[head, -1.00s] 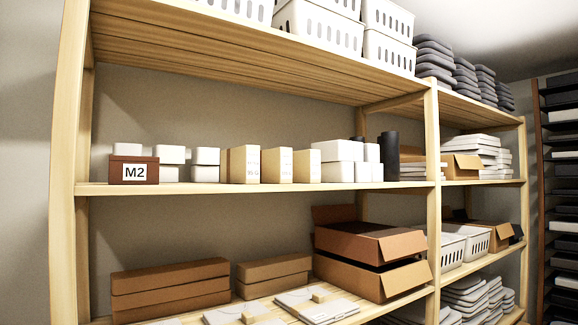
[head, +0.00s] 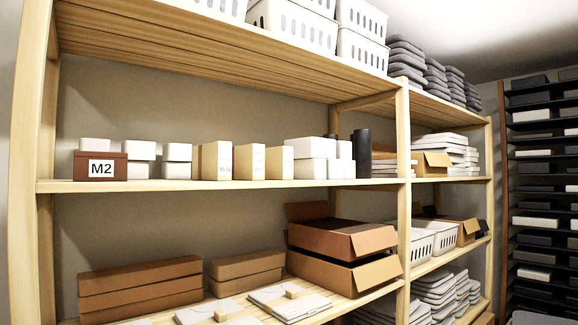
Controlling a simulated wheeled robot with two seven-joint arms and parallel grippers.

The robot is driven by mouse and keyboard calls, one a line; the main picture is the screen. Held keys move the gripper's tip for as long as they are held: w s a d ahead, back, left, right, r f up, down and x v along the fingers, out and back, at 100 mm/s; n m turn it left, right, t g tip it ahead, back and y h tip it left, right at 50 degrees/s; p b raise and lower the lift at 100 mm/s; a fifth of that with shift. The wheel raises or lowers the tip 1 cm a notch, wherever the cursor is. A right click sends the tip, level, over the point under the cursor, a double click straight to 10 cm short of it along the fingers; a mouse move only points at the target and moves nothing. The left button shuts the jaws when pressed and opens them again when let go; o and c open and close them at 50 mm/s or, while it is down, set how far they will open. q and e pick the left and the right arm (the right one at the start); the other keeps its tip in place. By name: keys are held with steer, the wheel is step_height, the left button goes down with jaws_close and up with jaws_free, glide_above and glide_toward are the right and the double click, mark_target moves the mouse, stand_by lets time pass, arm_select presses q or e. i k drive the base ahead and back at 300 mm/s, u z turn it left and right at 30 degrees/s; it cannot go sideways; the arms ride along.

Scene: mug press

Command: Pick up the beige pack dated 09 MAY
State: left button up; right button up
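Several beige packs stand upright side by side on the middle shelf in the head view: a left one (head: 216,161), a middle one (head: 250,162) and a right one (head: 280,163). Small print shows on their front faces, but it is too small to read, so I cannot tell which is dated 09 MAY. Neither of my grippers is in view.
A brown box marked M2 (head: 100,166) and small white boxes (head: 177,161) stand left of the packs. White boxes (head: 311,158) and a dark cylinder (head: 363,153) stand to the right. The wooden upright (head: 403,170) divides the shelves. Open cardboard boxes (head: 340,240) sit below.

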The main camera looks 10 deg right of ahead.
mark_target(279, 160)
steer(key=z, duration=1.7)
steer(key=i, duration=0.95)
steer(key=u, duration=2.6)
